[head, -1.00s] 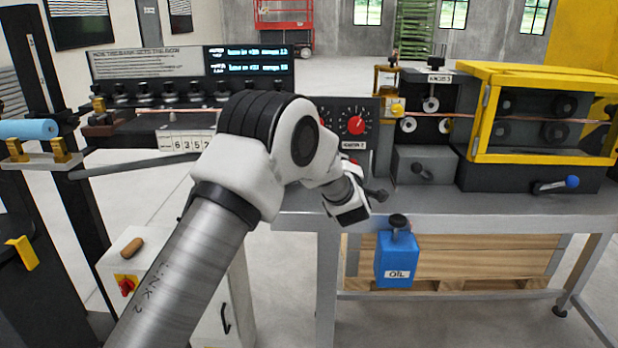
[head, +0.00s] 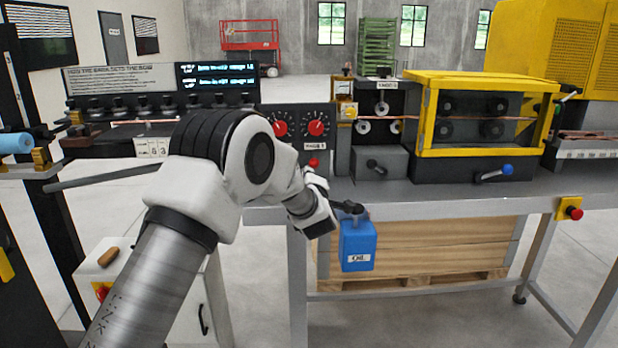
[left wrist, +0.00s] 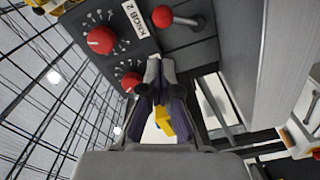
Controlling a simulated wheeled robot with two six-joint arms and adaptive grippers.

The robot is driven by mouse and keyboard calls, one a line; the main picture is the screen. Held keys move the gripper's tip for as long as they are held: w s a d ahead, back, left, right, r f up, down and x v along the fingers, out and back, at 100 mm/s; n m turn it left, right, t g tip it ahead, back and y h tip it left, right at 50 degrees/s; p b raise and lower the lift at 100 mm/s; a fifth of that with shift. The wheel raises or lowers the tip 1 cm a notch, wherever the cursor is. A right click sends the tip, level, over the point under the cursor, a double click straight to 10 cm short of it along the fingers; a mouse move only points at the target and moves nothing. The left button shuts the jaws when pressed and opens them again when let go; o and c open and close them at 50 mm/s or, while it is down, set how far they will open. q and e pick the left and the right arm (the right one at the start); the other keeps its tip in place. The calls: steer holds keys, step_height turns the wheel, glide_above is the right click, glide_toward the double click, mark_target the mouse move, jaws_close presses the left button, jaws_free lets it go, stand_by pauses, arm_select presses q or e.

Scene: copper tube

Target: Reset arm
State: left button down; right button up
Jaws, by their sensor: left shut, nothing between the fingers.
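My left arm comes in from the lower left of the head view and bends toward the bench. Its small dark gripper (head: 345,206) is in front of the bench edge, close in the picture to the top of the blue oil can (head: 357,246). I cannot tell whether they touch. In the left wrist view the gripper fingers (left wrist: 160,72) are together with nothing held between them. They point toward the dark panel with red knobs (left wrist: 101,41) and a red ball lever (left wrist: 163,16). My right gripper is not in view.
The grey bench (head: 420,195) carries a yellow-framed roller unit (head: 483,78) with a copper tube running through. A control console (head: 120,78) stands left. A red stop button (head: 574,212) is on the bench's right front. The floor in front is clear.

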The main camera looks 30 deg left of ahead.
arm_select(q)
steer(key=s+d+f+m+g+h+p, duration=0.15)
steer(key=s+f+m, duration=0.3)
steer(key=f, duration=0.55)
steer(key=s+d+f+m+g+h+b, duration=0.1)
steer(key=s+d+f+m+g+h, duration=0.15)
steer(key=s+f, duration=0.55)
steer(key=s+d+f+m+g+h+p, duration=0.1)
steer(key=s+d+f+m+g+h, duration=0.2)
steer(key=f, duration=0.9)
steer(key=s+d+f+m+g+h, duration=0.1)
steer(key=s+d+f+m+g, duration=0.1)
steer(key=s, duration=1)
steer(key=s+d+f+m+g+p, duration=0.1)
steer(key=s+d+f+m+g, duration=0.1)
steer(key=s, duration=0.9)
steer(key=s+d+f+m+g+h, duration=0.1)
steer(key=s+d+f+m+g, duration=0.1)
steer(key=s+f+m+g, duration=0.2)
steer(key=s+f+m, duration=0.1)
steer(key=s+f, duration=0.2)
steer(key=s, duration=0.5)
steer(key=shift+s+d+f+h, duration=0.25)
steer(key=shift+s+f+h, duration=0.05)
steer(key=shift+s+f, duration=0.05)
steer(key=shift+w, duration=0.1)
